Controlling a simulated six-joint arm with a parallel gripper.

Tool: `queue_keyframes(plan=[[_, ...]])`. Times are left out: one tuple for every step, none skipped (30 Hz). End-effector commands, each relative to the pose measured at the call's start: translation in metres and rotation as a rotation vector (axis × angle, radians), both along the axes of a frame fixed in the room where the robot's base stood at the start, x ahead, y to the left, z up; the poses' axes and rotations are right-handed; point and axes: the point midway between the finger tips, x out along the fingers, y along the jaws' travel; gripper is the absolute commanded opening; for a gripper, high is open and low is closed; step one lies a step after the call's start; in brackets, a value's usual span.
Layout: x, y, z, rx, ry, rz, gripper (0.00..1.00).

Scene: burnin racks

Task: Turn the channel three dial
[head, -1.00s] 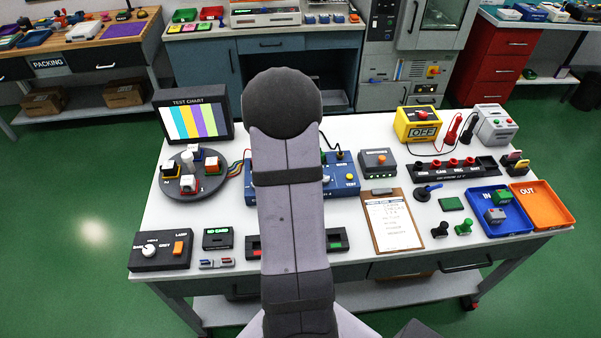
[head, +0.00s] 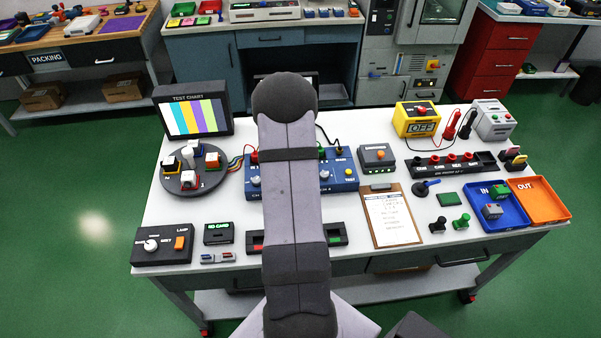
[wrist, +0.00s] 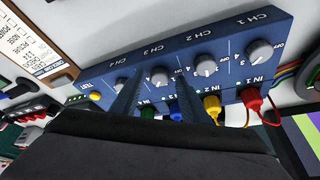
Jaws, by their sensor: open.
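The blue channel box (head: 340,180) stands on the white bench, partly covered by my arm in the head view. In the wrist view the box (wrist: 225,45) shows a row of grey dials, labelled CH 1 at the right to CH 4 at the left. The channel three dial (wrist: 160,77) shows between the two dark fingers of my gripper (wrist: 158,82). The fingers are apart, one on each side of it; I cannot tell whether they touch it. The channel two dial (wrist: 206,65) is right of the fingers, and the channel four dial (wrist: 120,85) is partly behind the left finger. My gripper is hidden in the head view.
Red (wrist: 251,96), yellow (wrist: 211,106), blue and green plugs sit in the box's front, below the dials. A clipboard (head: 392,217) lies right of the box. A round turntable with several cubes and a test chart screen (head: 194,113) stand at left.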

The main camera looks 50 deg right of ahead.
Motion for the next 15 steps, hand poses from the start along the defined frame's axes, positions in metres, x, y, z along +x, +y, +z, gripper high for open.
queue_keyframes(plan=[[0.0, -0.0003, -0.0007, 0.0, 0.0, 0.0, 0.41], [0.0, -0.0004, -0.0008, 0.0, 0.0, 0.0, 0.41], [0.0, -0.0004, -0.0009, 0.0, 0.0, 0.0, 0.41], [0.0, -0.0004, -0.0009, 0.0, 0.0, 0.0, 0.41], [0.0, -0.0004, -0.0008, 0.0, 0.0, 0.0, 0.41], [0.0, -0.0004, -0.0008, 0.0, 0.0, 0.0, 0.41], [0.0, -0.0003, -0.0007, 0.0, 0.0, 0.0, 0.41], [0.0, -0.0003, -0.0007, 0.0, 0.0, 0.0, 0.39], [0.0, -0.0003, -0.0007, 0.0, 0.0, 0.0, 0.29], [0.0, -0.0003, -0.0006, 0.0, 0.0, 0.0, 0.22], [-0.0001, -0.0002, -0.0007, 0.0, 0.0, 0.0, 0.15], [-0.0001, -0.0002, -0.0007, 0.0, 0.0, 0.0, 0.05], [-0.0001, -0.0002, -0.0007, 0.0, 0.0, 0.0, 0.0], [-0.0001, -0.0002, -0.0007, 0.0, 0.0, 0.0, 0.0], [-0.0002, -0.0002, -0.0006, 0.0, 0.0, 0.0, 0.0]])
